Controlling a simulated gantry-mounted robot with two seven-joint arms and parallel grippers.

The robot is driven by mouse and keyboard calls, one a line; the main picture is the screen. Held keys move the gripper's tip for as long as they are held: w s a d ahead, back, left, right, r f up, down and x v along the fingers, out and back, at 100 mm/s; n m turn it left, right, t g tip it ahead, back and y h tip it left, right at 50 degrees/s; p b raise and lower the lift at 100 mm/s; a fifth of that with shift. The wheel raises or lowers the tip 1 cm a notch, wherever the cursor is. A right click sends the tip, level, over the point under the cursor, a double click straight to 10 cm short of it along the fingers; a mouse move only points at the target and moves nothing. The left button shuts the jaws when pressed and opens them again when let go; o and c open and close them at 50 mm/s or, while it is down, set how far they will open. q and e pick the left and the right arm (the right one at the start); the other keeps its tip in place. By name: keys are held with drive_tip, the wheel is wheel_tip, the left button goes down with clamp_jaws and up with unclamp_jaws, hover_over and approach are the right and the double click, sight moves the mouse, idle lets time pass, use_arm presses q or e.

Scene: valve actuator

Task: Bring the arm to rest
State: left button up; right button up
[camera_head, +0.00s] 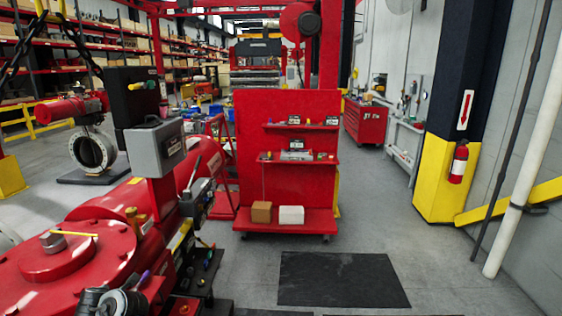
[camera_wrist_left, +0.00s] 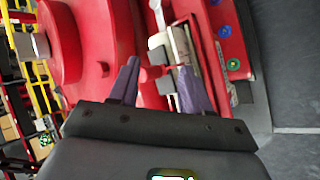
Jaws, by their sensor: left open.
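My left gripper (camera_wrist_left: 159,68) is open, its two purple fingers spread apart in the left wrist view. In the head view, part of my left arm's end shows at the bottom left, with a purple finger (camera_head: 143,280) beside the large red valve actuator (camera_head: 85,262). The actuator also shows in the left wrist view (camera_wrist_left: 105,35). My right gripper is in neither view.
A grey box (camera_head: 156,148) stands up from the actuator. A red shelf cart (camera_head: 285,185) holds a brown box (camera_head: 261,212) and a white box (camera_head: 291,215). A dark mat (camera_head: 342,280) lies on open floor. A yellow-and-black column (camera_head: 447,180) stands at right.

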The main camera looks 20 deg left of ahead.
use_arm(q)
drive_tip(key=s+d+f+m+t+h, duration=0.15)
drive_tip(key=s+d+f+m, duration=0.25)
drive_tip(key=d+m, duration=0.6)
drive_tip(key=s+d+f+m+h, duration=0.2)
drive_tip(key=s+d+f+m, duration=0.15)
drive_tip(key=d+m, duration=0.6)
drive_tip(key=s+d+f+m+g+h, duration=0.2)
drive_tip(key=s+d+m, duration=0.4)
drive_tip(key=s+d, duration=0.35)
drive_tip(key=s+d+f+m+g+h, duration=0.1)
drive_tip(key=s+d+f+m+g, duration=0.15)
drive_tip(key=s+d+m, duration=0.6)
wheel_tip(320, 180, up, 14)
drive_tip(key=s+n+t+p, duration=0.1)
drive_tip(key=s+p, duration=0.1)
drive_tip(key=p, duration=1.2)
drive_tip(key=shift+s+d+n, duration=0.3)
drive_tip(key=shift+d, duration=0.15)
